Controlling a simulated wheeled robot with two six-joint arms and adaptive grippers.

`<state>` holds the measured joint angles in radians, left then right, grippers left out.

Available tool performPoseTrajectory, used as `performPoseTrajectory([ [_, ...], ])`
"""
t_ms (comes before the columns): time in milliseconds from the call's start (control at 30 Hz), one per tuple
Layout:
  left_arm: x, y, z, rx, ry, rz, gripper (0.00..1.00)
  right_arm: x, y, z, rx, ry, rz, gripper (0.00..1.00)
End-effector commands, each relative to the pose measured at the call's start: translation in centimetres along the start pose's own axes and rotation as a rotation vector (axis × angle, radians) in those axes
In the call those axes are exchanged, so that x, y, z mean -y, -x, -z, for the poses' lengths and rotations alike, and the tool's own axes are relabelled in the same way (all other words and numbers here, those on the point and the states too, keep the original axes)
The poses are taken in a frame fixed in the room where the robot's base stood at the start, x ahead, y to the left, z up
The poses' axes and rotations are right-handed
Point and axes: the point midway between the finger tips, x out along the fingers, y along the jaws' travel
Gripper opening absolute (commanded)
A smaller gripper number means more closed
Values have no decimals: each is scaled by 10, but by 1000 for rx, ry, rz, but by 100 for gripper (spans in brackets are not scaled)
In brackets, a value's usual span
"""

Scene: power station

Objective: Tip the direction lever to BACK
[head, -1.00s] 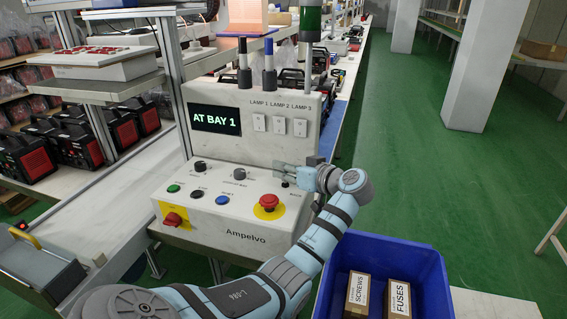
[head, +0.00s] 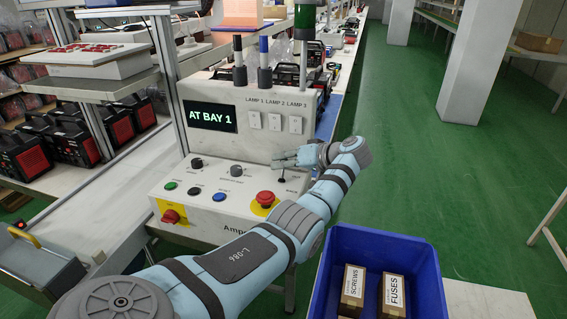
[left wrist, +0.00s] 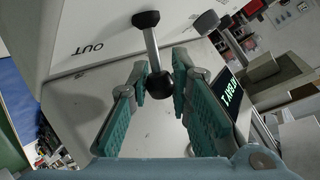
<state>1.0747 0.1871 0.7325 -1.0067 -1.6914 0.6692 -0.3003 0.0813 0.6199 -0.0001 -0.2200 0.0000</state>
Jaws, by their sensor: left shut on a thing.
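The direction lever (head: 282,180) stands at the right side of the white control box (head: 236,207); in the head view only a small dark part shows below my left gripper (head: 288,158). In the left wrist view the lever (left wrist: 152,48) is a metal rod from a black base to a black ball knob. The knob sits between the fingertips of my left gripper (left wrist: 159,82), which are shut on it. An OUT label shows left of the rod; the BACK label cannot be read. Which way the lever leans is unclear. My right gripper is not in view.
The red emergency button (head: 265,199) is left of and nearer than the lever. Other knobs and buttons line the panel. The screen (head: 210,117) reads AT BAY 1. A blue bin (head: 431,262) with boxes is at the front right. Green floor lies open beyond.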

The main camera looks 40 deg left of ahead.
Motion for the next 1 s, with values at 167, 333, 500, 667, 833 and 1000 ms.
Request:
performPoseTrajectory([
  [167,0,0,0,0,1,0,0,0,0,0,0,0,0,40],
  [333,0,0,0,-1,1,-1,34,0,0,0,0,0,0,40],
  [500,0,0,0,-1,1,0,40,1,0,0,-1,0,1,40],
  [667,0,1,0,-1,1,-1,40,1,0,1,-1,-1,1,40],
  [833,-1,24,0,-2,1,-4,40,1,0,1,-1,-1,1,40],
  [1000,-1,72,0,-2,1,-5,40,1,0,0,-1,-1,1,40],
])
